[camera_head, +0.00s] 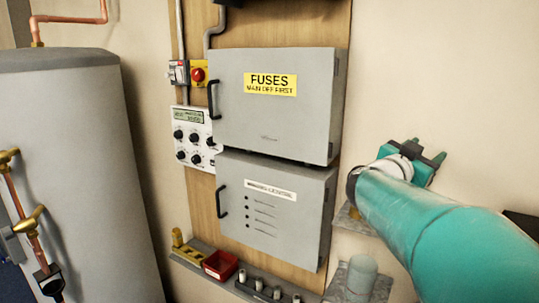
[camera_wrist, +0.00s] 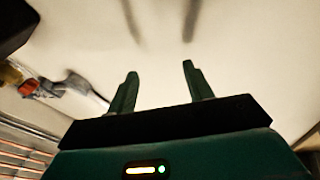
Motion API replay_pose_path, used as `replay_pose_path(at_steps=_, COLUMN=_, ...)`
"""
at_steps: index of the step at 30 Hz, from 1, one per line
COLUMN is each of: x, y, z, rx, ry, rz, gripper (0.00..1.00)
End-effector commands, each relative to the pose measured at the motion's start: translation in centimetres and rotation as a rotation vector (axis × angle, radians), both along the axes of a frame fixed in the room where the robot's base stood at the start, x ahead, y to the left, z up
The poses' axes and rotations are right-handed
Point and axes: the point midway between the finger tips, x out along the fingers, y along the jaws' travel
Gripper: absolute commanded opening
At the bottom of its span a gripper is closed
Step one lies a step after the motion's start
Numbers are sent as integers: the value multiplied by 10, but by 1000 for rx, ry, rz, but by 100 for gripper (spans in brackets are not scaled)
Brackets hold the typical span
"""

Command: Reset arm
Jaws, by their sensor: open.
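My teal arm reaches in from the right in the head view, with my gripper (camera_head: 428,150) to the right of the grey fuse box (camera_head: 290,120), in front of the cream wall. In the wrist view my gripper (camera_wrist: 158,88) shows two green fingers apart with nothing between them. A blurred pale surface lies beyond the fingers, with two soft dark streaks on it. My gripper appears apart from the boxes, and I see no object held. My arm hides part of the wall and the shelf area at the lower right.
A lower grey box (camera_head: 275,215) hangs under the fuse box. A red emergency button (camera_head: 198,74) and a dial panel (camera_head: 193,140) sit left of them. A grey tank (camera_head: 80,170) stands at left with copper pipes (camera_head: 28,225).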

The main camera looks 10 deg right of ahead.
Motion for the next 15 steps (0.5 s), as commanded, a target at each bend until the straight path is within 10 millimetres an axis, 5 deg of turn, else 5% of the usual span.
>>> replay_pose_path(at_steps=7, x=45, y=127, z=-13, rx=50, ry=88, rz=621, gripper=51)
replay_pose_path(at_steps=11, x=41, y=194, z=-41, rx=115, ry=209, rz=871, gripper=51)
replay_pose_path(at_steps=15, x=12, y=259, z=-87, rx=209, ry=404, rz=1089, gripper=51)
